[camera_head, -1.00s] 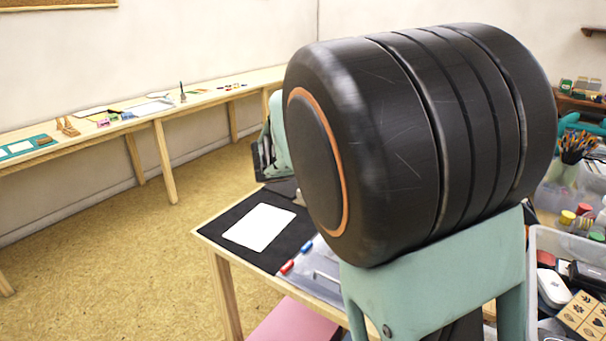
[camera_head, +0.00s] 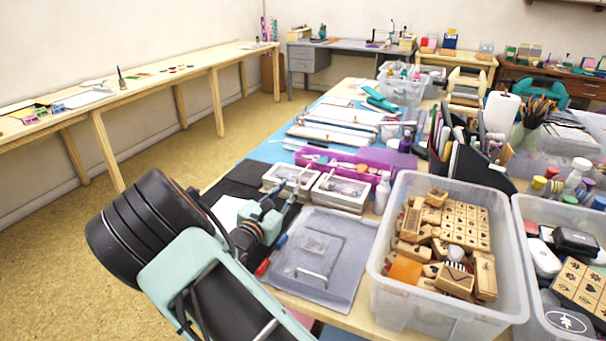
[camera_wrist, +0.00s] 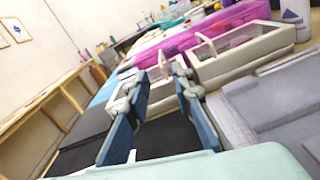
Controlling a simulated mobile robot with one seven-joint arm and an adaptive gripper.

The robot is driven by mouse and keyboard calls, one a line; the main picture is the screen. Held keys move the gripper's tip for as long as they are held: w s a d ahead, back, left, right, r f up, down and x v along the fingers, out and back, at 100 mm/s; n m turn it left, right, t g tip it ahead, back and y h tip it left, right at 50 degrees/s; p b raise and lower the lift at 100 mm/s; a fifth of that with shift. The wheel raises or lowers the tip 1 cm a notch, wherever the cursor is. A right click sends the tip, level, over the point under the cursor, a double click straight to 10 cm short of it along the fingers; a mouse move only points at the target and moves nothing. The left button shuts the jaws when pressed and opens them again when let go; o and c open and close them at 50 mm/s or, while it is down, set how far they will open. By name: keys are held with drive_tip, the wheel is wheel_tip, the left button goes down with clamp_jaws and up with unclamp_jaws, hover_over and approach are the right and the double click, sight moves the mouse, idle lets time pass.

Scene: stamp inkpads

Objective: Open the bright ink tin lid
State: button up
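Two pale boxes with clear-windowed lids stand side by side on the table, the left box (camera_head: 290,178) and the right box (camera_head: 341,193). Both lids look shut. I cannot tell which, if either, is the bright ink tin. My gripper (camera_head: 272,216) is just in front of and left of them, above the dark mat. In the wrist view my gripper (camera_wrist: 163,84) is open and empty, its two blue-grey fingers apart. The left box (camera_wrist: 162,98) shows partly between and behind the fingers; the right box (camera_wrist: 240,57) is to the right.
A grey tray (camera_head: 345,250) with a handle lies right of my gripper. A clear bin of wooden stamps (camera_head: 395,285) stands further right, beside another full bin (camera_head: 535,250). A purple tray (camera_head: 322,158) is behind the boxes. A white card (camera_head: 228,213) lies on the dark mat.

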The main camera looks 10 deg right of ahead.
sight(302, 173)
drive_tip(key=b+x, duration=0.1)
drive_tip(key=x, duration=0.8)
drive_tip(key=shift+w+d, duration=0.1)
drive_tip(key=shift+d, duration=0.1)
clamp_jaws()
